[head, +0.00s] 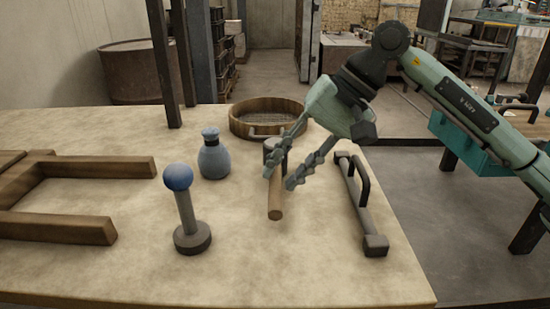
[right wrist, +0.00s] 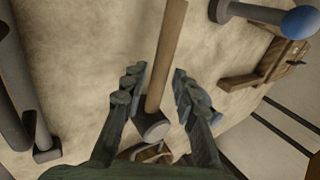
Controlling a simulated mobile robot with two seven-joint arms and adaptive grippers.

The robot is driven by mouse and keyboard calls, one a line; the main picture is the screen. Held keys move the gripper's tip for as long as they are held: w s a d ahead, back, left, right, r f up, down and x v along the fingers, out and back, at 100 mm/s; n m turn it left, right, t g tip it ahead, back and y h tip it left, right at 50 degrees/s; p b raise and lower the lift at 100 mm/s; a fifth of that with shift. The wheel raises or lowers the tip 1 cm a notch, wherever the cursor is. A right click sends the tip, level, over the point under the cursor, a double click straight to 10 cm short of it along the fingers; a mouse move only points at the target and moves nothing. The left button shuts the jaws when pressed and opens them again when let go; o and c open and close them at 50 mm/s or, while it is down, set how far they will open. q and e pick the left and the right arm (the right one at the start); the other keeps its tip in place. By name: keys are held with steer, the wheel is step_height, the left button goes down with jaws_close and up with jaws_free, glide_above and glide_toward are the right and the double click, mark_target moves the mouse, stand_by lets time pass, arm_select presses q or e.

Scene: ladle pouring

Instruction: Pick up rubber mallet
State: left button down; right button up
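The rubber mallet lies on the table, its wooden handle (head: 275,200) pointing toward the near edge and its dark head (head: 271,145) at the far end. My right gripper (head: 280,178) reaches down over it from the right, fingers spread on either side. In the right wrist view, the handle (right wrist: 165,55) runs between the two open fingers (right wrist: 158,75), with the head (right wrist: 152,127) lower, nearer the palm. Gaps show on both sides of the handle. Part of the mallet is hidden behind a finger in the head view. My left gripper is not in view.
A round wooden sieve (head: 240,128) stands behind the mallet. A blue bottle (head: 214,160) and a blue-knobbed tool (head: 187,212) stand left of it. A metal float with a handle (head: 358,205) lies to the right. A wooden frame (head: 95,168) is far left. The near middle of the table (head: 290,265) is clear.

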mark_target(279, 176)
steer(key=shift+x, duration=1.6)
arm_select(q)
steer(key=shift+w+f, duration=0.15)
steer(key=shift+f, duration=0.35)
arm_select(e)
steer(key=shift+w, duration=0.15)
steer(key=shift+c, duration=0.4)
jaws_close()
steer(key=shift+r, duration=0.1)
steer(key=shift+r, duration=0.1)
